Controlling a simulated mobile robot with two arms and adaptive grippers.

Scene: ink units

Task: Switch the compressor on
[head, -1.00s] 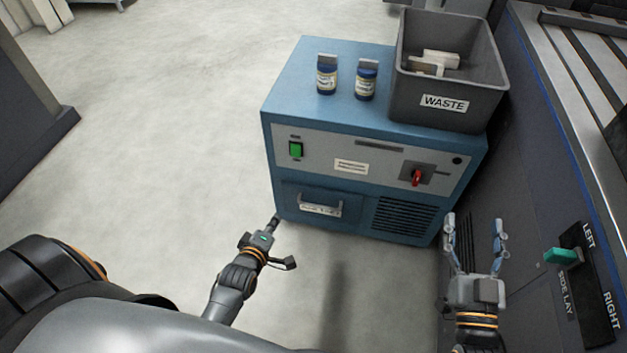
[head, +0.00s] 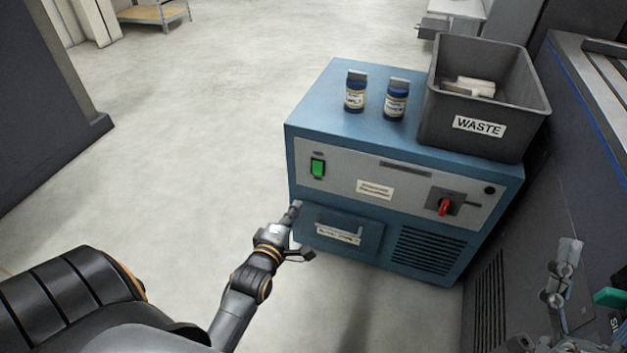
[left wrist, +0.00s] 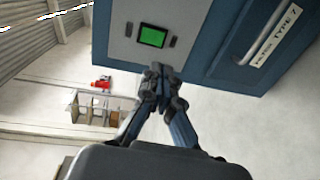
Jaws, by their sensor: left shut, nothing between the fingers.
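The compressor appears to be the blue cabinet (head: 305,225) with a grey control panel. A green rocker switch (head: 318,168) is at the panel's left, and a red rotary knob (head: 444,207) is at its right. My left gripper (head: 296,208) is shut and empty, in front of the cabinet's left side, below the green switch. In the left wrist view the shut fingertips (left wrist: 157,70) are just below the green switch (left wrist: 152,36), apart from it in the picture. My right gripper (head: 563,268) is at the lower right, partly cut off, its fingers apart.
Two blue jars (head: 356,92) and a grey waste bin (head: 436,110) stand on the cabinet top. A drawer-like front with a handle (head: 338,235) is below the panel. A dark machine (head: 600,170) stands close on the right. The floor at left is clear.

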